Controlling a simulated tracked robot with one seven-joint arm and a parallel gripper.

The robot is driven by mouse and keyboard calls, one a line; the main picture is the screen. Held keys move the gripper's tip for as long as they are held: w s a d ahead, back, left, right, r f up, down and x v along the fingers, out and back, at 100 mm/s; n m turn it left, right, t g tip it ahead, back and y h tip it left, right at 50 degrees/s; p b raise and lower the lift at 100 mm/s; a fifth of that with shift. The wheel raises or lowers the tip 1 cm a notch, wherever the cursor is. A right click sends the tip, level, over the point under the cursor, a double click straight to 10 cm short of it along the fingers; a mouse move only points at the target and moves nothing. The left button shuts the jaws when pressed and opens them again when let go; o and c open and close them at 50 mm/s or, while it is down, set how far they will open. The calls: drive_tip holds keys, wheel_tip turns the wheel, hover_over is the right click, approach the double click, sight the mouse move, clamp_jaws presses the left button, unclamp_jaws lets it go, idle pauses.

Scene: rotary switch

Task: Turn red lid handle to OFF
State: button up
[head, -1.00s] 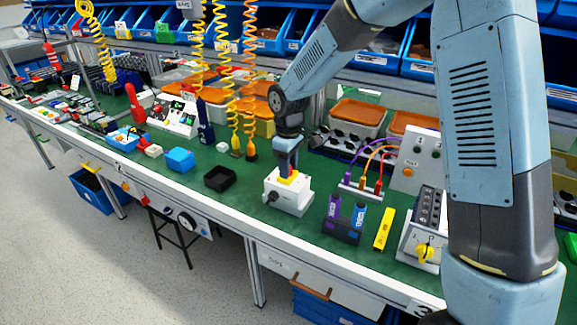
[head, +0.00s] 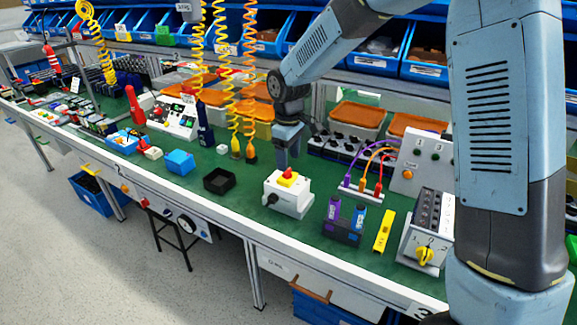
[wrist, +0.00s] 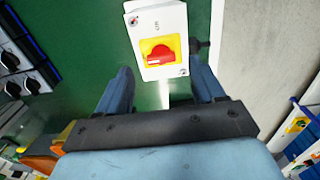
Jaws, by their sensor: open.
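The rotary switch is a white box (head: 290,203) on the green bench top, with a yellow plate and a red handle (head: 287,173) on top. In the wrist view the box (wrist: 150,23) is ahead of my gripper, and the red handle (wrist: 158,53) lies roughly crosswise on the yellow plate (wrist: 172,43). Small lettering on the box is too small to read surely. My gripper (head: 288,160) is open and empty, behind the switch in the head view. In the wrist view its two fingers (wrist: 160,72) are spread apart, clear of the handle.
A black open box (head: 219,181) and a blue box (head: 180,162) stand left of the switch. A purple and blue pair of blocks (head: 345,220), a yellow bar (head: 383,232) and a yellow-knobbed unit (head: 425,255) stand right. Coiled hoses (head: 250,90) hang behind.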

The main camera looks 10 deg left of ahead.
sight(289, 170)
wheel_tip(289, 170, up, 9)
drive_tip(key=shift+r, duration=0.2)
idle(0.3)
drive_tip(key=s+d+r+m+t, duration=0.1)
drive_tip(key=s+d+r+m, duration=0.3)
drive_tip(key=d, duration=0.5)
drive_tip(key=s+d+r+m+t, duration=0.25)
drive_tip(key=s+d+r, duration=0.35)
drive_tip(key=d, duration=0.4)
drive_tip(key=s+d+m+t, duration=0.2)
drive_tip(key=s+d+m, duration=0.5)
drive_tip(key=s+d, duration=0.5)
drive_tip(key=shift+s+d+r, duration=0.3)
drive_tip(key=shift+s+r, duration=0.05)
drive_tip(key=shift+s, duration=1.1)
